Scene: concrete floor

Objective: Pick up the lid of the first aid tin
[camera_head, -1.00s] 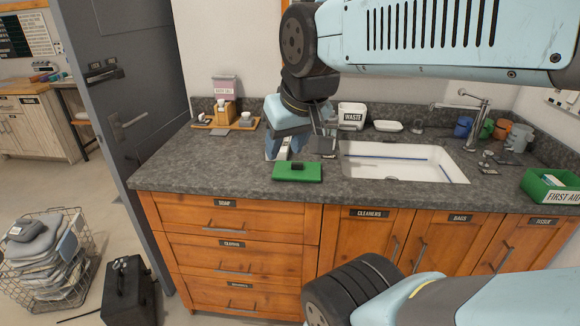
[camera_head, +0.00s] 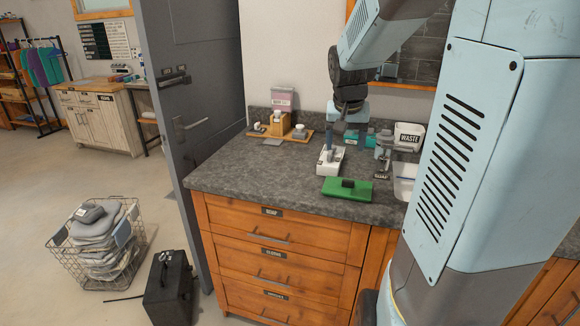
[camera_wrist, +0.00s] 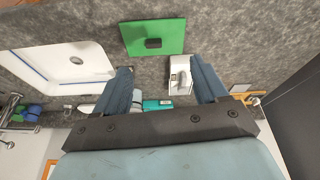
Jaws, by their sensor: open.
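A flat green lid with a dark block handle (camera_head: 347,189) lies on the grey counter, near its front edge. It also shows in the wrist view, where the green lid (camera_wrist: 152,38) is at the top middle, beyond my fingertips. My gripper (camera_wrist: 163,74) is open, with its two blue-grey fingers spread above the counter and apart from the lid. Nothing is held between them. In the head view my gripper is above the counter, behind the lid. The green first aid tin is not visible now; my arm covers the right of the head view.
A white dispenser (camera_head: 330,160) stands just behind the lid. A wooden tray with bottles (camera_head: 280,130), a waste bin (camera_head: 408,137) and the sink (camera_head: 404,183) are nearby. The counter left of the lid is clear. A wire basket (camera_head: 100,240) and black case (camera_head: 168,285) stand on the floor.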

